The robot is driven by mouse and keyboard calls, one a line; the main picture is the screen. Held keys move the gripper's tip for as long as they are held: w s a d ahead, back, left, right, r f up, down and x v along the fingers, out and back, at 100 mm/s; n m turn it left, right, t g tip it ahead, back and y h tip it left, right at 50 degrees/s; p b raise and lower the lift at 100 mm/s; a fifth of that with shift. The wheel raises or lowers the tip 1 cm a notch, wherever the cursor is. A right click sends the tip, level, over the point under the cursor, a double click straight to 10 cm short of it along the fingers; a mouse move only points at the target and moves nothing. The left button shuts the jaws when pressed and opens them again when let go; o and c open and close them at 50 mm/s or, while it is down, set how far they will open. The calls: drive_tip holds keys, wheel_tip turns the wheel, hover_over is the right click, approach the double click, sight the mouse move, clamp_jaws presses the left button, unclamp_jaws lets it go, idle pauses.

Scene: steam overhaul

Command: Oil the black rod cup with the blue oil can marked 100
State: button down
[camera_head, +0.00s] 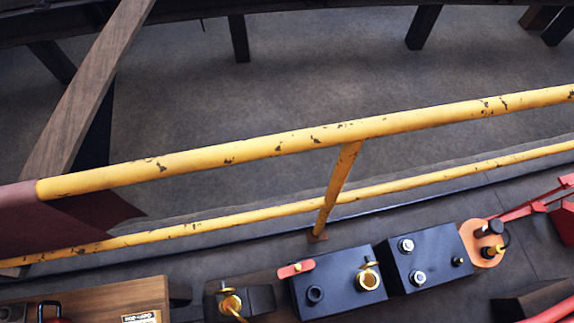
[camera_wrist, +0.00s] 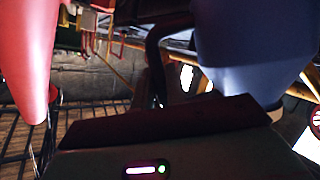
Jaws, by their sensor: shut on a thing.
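In the wrist view a large smooth blue body, apparently the blue oil can (camera_wrist: 255,45), fills the upper right with a black curved handle (camera_wrist: 155,60) beside it. No marking 100 is readable. My gripper (camera_wrist: 160,110) is in the dark lower middle of the wrist view, shut on the can by its handle; the fingertips are hard to make out. In the head view a black block with an open-lidded brass cup (camera_head: 231,302) sits at bottom centre. A black box (camera_head: 322,297) carries another brass cup (camera_head: 368,279). I cannot tell which is the rod cup.
A worn yellow double rail (camera_head: 300,142) crosses the head view behind the boxes. A second black box (camera_head: 415,262) with silver fittings and an orange flange (camera_head: 482,243) stand at right. A wooden surface (camera_head: 95,293) is at lower left. A red shape (camera_wrist: 28,50) fills the wrist view's left.

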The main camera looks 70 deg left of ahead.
drive_tip(key=shift+r, duration=0.5)
drive_tip(key=shift+a+r+n+p, duration=0.15)
drive_tip(key=shift+r+n+p, duration=0.15)
drive_tip(key=shift+r+p, duration=0.25)
idle(5.9)
drive_tip(key=shift+s+a+r+h+p, duration=0.15)
drive_tip(key=shift+r+h+p, duration=0.15)
drive_tip(key=shift+r+p, duration=0.2)
